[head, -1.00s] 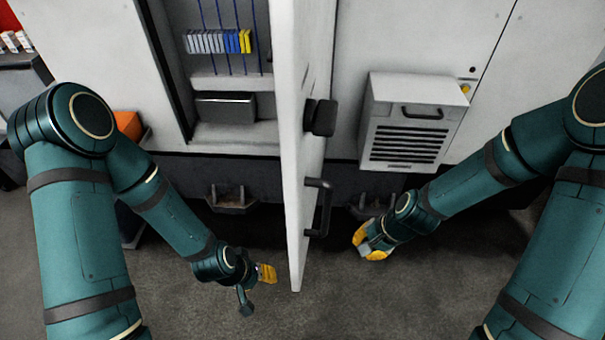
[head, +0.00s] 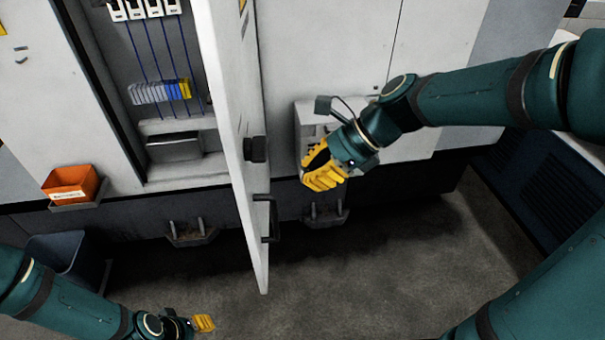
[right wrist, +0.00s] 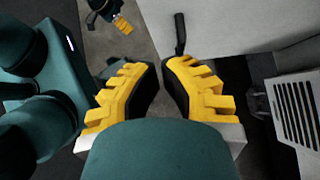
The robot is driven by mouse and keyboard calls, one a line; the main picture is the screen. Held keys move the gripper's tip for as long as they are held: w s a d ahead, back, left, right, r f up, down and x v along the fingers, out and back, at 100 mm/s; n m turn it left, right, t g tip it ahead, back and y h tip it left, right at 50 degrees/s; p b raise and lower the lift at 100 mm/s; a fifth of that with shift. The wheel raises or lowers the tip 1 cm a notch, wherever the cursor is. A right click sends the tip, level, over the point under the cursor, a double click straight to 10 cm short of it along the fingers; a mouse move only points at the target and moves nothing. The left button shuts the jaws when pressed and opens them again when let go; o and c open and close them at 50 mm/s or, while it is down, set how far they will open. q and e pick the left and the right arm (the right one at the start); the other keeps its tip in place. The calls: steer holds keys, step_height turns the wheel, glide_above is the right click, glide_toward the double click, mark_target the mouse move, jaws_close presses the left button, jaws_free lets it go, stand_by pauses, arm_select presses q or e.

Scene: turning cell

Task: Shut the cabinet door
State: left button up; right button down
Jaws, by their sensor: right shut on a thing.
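The cabinet door (head: 247,215) is white and stands open, seen almost edge-on, jutting out from the cabinet (head: 155,205). Its black handle (head: 271,218) and a black block (head: 256,149) are on its right-hand face. My right gripper (head: 318,172) is to the right of the door, apart from the handle. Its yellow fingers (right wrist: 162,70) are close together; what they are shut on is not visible. The right wrist view shows the dark handle (right wrist: 180,34) beyond the fingertips. My left gripper (head: 204,323) is low, left of the door; its finger gap is unclear.
A white louvred unit (head: 308,116) is on the wall behind my right gripper. An orange bin (head: 71,188) and a dark bin (head: 69,252) are at left. Small brackets (head: 190,232) jut out below the cabinet. The floor (head: 350,285) right of the door is clear.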

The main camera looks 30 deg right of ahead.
mark_target(251, 205)
steer(key=x, duration=0.3)
steer(key=a+r+b+x, duration=0.1)
steer(key=x, duration=0.5)
steer(key=shift+w+a+b, duration=0.3)
steer(key=shift+w+a, duration=0.05)
steer(key=shift+a, duration=0.05)
steer(key=shift+w+a, duration=0.2)
steer(key=shift+a, duration=0.25)
